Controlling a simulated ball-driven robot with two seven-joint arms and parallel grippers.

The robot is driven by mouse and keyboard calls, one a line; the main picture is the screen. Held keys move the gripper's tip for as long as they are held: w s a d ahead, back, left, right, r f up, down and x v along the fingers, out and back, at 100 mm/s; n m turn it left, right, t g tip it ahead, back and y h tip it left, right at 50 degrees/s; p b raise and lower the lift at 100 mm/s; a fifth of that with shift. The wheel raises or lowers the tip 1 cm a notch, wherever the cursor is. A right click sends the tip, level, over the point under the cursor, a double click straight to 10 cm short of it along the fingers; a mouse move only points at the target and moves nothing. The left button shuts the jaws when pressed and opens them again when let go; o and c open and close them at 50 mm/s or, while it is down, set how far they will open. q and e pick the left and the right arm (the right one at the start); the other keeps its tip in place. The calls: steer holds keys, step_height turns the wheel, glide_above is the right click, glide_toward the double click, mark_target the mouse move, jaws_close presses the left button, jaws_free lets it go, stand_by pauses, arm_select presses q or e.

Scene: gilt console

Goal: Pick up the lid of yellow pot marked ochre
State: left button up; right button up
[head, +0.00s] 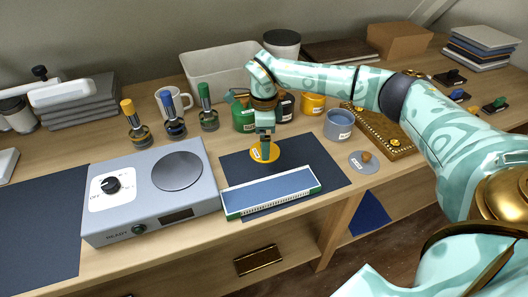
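The yellow lid (273,156), a round disc with a small white label, is on or just above the dark mat (318,163), behind the blue-and-white strip. My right gripper (265,153) points down over the middle of this lid, its fingertips at the lid's centre. The fingers hide the knob, and I cannot tell whether they are closed on it. The yellow pot (313,104), with a white label, stands further back, behind the mat. The label wording is too small to read. My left gripper is not in view.
A green pot (243,121), a dark pot (286,108) and a grey-blue pot (339,127) stand near the gripper. A grey lid (358,164) lies right of the mat. A blue-and-white strip (270,192) lies in front. A grey device (150,190) stands left.

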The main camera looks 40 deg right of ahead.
step_height(320, 180, down, 4)
steer(key=shift+r+b, duration=0.25)
steer(key=shift+b, duration=0.15)
steer(key=shift+r, duration=0.15)
steer(key=shift+c, duration=0.7)
steer(key=c, duration=0.9)
